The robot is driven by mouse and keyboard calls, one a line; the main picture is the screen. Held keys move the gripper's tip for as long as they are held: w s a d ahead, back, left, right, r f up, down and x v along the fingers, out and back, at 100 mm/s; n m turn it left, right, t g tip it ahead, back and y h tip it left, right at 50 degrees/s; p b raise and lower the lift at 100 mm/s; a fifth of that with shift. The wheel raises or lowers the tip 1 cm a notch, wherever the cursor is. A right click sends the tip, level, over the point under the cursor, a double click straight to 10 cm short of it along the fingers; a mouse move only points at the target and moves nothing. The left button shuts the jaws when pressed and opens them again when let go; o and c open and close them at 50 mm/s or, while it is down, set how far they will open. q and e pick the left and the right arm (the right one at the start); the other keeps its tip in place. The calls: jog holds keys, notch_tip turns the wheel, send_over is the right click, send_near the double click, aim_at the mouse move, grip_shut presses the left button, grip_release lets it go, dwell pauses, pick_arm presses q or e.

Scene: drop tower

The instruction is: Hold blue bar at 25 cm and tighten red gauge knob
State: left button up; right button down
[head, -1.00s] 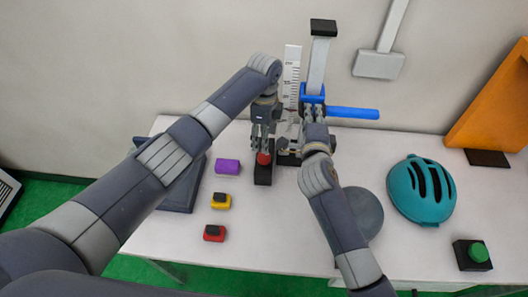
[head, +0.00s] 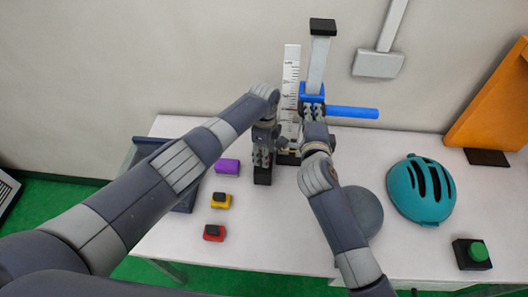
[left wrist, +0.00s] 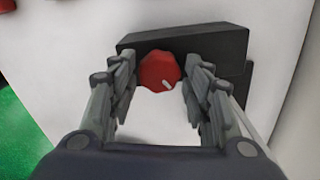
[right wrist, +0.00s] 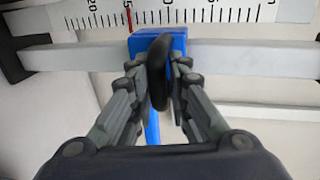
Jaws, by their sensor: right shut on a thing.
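The red gauge knob (left wrist: 160,72), with a white mark, sits on a black block (left wrist: 215,47). In the left wrist view my left gripper (left wrist: 160,78) is open, one finger on each side of the knob with small gaps. In the head view my left gripper (head: 263,157) hides the knob. My right gripper (right wrist: 160,75) is shut on a dark rounded grip (right wrist: 159,72) in front of the blue block (right wrist: 178,37). The blue bar (head: 350,112) sticks out right from the block. A red pointer (right wrist: 128,15) lies right of the 20 label on the ruler (right wrist: 195,12).
A purple block (head: 227,166), a yellow block (head: 221,203) and a red block (head: 214,235) lie left on the white table (head: 280,245). A teal helmet (head: 420,190) and a green button (head: 477,252) are at the right. The table's front middle is clear.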

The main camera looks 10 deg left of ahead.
pick_arm(q)
jog(key=c, duration=0.5)
pick_arm(e)
jog(key=shift+a+r, duration=0.15)
pick_arm(q)
jog(key=shift+m, duration=0.3)
jog(key=m, duration=0.3)
jog(key=shift+w+m, duration=0.1)
jog(key=shift+m, duration=1.9)
pick_arm(e)
jog(key=shift+s, duration=0.1)
pick_arm(q)
jog(key=o, duration=1.1)
